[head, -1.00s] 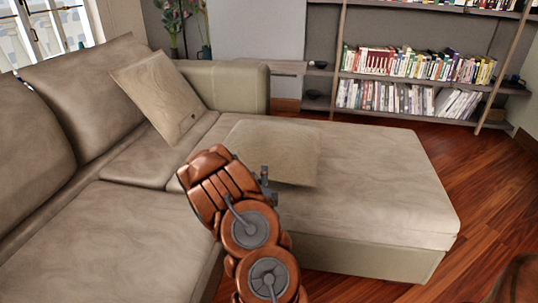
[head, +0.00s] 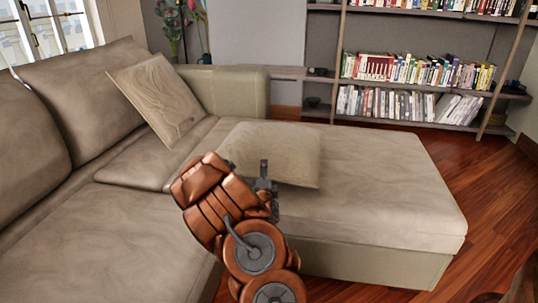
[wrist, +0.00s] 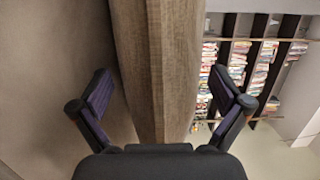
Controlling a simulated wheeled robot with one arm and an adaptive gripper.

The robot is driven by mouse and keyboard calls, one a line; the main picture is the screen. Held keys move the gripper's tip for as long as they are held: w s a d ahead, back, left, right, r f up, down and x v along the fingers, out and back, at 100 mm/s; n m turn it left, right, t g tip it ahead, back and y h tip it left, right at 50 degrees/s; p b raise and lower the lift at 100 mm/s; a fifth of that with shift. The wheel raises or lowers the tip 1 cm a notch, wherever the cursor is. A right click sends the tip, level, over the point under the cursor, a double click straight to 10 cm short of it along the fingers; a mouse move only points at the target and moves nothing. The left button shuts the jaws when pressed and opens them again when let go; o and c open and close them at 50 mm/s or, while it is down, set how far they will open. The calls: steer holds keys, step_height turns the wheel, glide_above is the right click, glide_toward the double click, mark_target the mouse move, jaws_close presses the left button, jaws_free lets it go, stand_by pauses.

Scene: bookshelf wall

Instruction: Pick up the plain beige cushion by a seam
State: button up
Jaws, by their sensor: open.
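The plain beige cushion (head: 275,150) lies on the chaise part of the sofa. My arm hides its near left part in the head view. My gripper (head: 265,176) is at the cushion's near edge. In the wrist view, a beige-brown cushion edge (wrist: 160,65) runs between the two spread fingers of my gripper (wrist: 160,76), with gaps on both sides. The fingers are open and not closed on it. A second cushion (head: 160,95) with a wavy grain pattern leans against the sofa back.
The beige sofa (head: 390,185) surrounds the cushion, with clear seat to its right. A bookshelf (head: 400,112) full of books stands behind. Wooden floor (head: 480,200) is free at the right. Flowers (head: 175,25) stand at the back left.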

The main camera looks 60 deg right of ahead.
steer(key=shift+b+x, duration=0.45)
steer(key=shift+x, duration=0.95)
steer(key=shift+w, duration=0.1)
jaws_close()
